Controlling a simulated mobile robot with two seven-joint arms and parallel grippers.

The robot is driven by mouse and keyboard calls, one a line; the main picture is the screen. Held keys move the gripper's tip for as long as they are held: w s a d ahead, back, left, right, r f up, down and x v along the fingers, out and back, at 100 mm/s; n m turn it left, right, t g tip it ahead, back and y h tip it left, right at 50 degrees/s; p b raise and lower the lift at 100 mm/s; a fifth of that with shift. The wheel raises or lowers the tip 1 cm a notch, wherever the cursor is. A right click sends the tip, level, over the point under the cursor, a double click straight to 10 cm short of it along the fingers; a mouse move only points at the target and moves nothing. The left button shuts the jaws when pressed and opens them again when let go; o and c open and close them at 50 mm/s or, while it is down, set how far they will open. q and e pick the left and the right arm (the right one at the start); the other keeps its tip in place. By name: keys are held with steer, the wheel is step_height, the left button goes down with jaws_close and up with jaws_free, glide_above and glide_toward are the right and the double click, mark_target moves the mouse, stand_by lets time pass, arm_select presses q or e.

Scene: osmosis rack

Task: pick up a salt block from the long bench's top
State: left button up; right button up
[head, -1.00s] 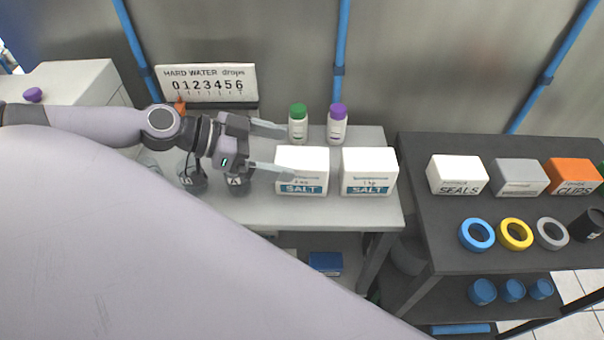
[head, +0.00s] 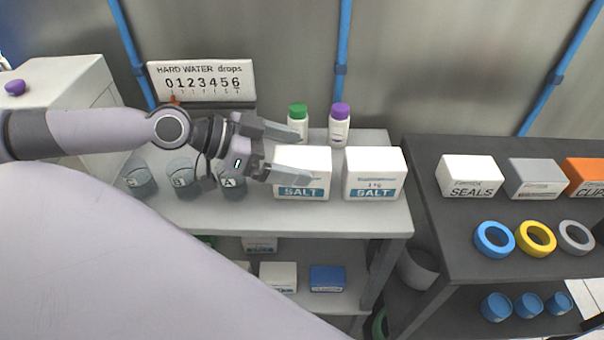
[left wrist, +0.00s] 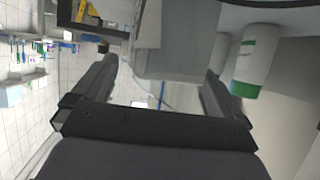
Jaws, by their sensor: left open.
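Two white salt blocks with blue SALT labels stand side by side on the long bench's top (head: 340,220) in the head view. They are the left salt block (head: 308,189) and the right salt block (head: 374,170). My left gripper (head: 302,157) is open at the left salt block. Its nearer finger overlaps the block's front upper left in the picture, and its farther finger reaches behind toward the green-capped bottle. I cannot tell whether either finger touches. In the left wrist view a pale shape, perhaps a block, lies between the spread fingers. My right gripper is not in view.
A green-capped bottle (head: 298,119) and a purple-capped bottle (head: 339,125) stand behind the blocks. Beakers (head: 182,176) stand left, below my arm. A HARD WATER sign (head: 203,80) stands behind. A dark table (head: 460,229) at right holds boxes and rings.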

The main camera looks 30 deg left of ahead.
arm_select(q)
jaws_close()
steer(key=shift+r, duration=0.1)
